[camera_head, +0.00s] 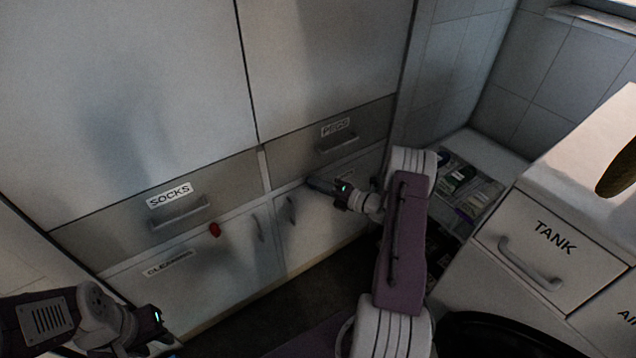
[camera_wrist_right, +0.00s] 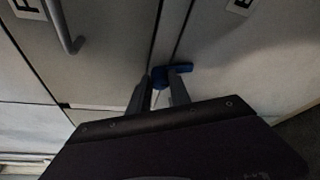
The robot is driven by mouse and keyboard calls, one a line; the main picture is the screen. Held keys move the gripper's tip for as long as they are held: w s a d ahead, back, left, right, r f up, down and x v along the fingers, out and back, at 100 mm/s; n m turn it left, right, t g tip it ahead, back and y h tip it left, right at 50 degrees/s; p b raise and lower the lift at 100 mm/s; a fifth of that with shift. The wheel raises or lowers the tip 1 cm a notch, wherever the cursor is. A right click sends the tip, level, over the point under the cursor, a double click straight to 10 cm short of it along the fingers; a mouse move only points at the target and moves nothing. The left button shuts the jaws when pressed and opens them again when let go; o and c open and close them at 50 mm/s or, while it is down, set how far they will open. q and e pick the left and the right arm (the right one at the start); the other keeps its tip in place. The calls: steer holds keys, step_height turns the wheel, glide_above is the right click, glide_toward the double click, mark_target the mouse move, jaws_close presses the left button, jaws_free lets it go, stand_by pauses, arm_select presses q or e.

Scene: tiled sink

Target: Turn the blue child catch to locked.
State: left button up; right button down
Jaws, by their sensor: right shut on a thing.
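The blue child catch (camera_wrist_right: 181,69) shows in the right wrist view, by the seam between two pale panels. One arm of it points to the right; the rest is between my fingers. My right gripper (camera_wrist_right: 160,84) is shut on the catch, a finger on each side. In the head view my right gripper (camera_head: 318,184) reaches the cabinet front below the PEGS drawer (camera_head: 362,131), and the catch is hidden there. My left gripper (camera_head: 160,331) is at the lower left, away from the cabinet front; its fingers are too dark to tell.
Door handles (camera_head: 291,209) stand out near my right gripper. The TANK drawer (camera_head: 580,270) and an open compartment (camera_head: 468,190) with packages are right of my right arm.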

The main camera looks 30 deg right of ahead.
steer(key=shift+f+m+t+y, duration=0.15)
steer(key=shift+m+t+y, duration=0.3)
steer(key=shift+m, duration=0.85)
steer(key=c, duration=1.2)
jaws_free()
steer(key=shift+d, duration=0.1)
steer(key=p+v, duration=0.2)
steer(key=v, duration=0.7)
